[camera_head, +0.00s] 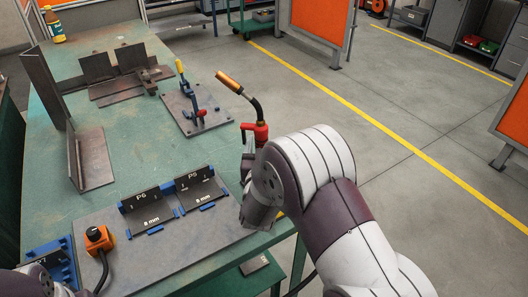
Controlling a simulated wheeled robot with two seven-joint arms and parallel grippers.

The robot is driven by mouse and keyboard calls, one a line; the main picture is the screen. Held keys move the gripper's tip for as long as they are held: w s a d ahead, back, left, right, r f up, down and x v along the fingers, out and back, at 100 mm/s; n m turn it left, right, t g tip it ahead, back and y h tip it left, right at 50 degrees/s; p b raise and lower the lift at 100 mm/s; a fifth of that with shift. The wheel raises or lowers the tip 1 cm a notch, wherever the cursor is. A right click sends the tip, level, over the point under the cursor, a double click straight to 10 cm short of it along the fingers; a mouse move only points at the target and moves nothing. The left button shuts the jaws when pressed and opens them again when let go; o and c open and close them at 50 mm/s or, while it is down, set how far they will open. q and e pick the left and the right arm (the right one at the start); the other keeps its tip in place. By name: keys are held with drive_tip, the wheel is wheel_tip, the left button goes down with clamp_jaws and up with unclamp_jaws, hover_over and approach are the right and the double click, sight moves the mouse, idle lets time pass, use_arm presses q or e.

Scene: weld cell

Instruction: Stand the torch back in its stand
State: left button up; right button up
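The torch (255,133) has a red body, a bent black neck and a copper nozzle pointing up and to the left. It shows beyond my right wrist at the table's right edge, and its lower part is hidden there. My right gripper (258,207) is turned away and mostly covered by my white and maroon arm. Its fingertips cannot be made out, so I cannot tell whether it grips the torch. No torch stand can be clearly identified; the area behind my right arm is hidden. My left gripper is not in view.
The green table (140,170) carries two plate holders (146,209) marked P6 and P5, an orange box (98,239) with a cable, a toggle clamp (195,115) on a plate, and steel angle pieces (92,155). A yellow bottle (54,27) stands far left. Floor to the right is clear.

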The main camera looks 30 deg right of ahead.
drive_tip(key=v, duration=1.2)
drive_tip(key=a+f+n+g+y, duration=0.1)
drive_tip(key=a+f+g+y, duration=0.1)
drive_tip(key=y, duration=0.1)
drive_tip(key=w+a+f+n+g+y, duration=0.1)
drive_tip(key=a+g+y, duration=0.1)
drive_tip(key=a+f+n+g+y, duration=0.1)
drive_tip(key=a+f+y, duration=0.1)
drive_tip(key=y, duration=0.1)
drive_tip(key=shift+w+a+f+n+g+y, duration=0.25)
drive_tip(key=shift+a+f+n+g+y, duration=0.05)
drive_tip(key=shift+f+g, duration=0.1)
drive_tip(key=s+g, duration=0.2)
drive_tip(key=s+f+n+g+y, duration=0.1)
drive_tip(key=s, duration=0.1)
drive_tip(key=shift+s+f+n+g, duration=0.1)
drive_tip(key=shift+s+n+g, duration=0.2)
drive_tip(key=shift+g, duration=0.1)
drive_tip(key=s+d+n+g, duration=0.1)
drive_tip(key=s+d+g, duration=0.1)
drive_tip(key=s+g, duration=0.3)
wheel_tip(320, 180, up, 14)
drive_tip(key=s+p, duration=0.2)
drive_tip(key=p, duration=1.3)
drive_tip(key=shift+s+a+t+p, duration=0.2)
drive_tip(key=shift+a+t+p, duration=0.05)
drive_tip(key=shift+t+p, duration=0.1)
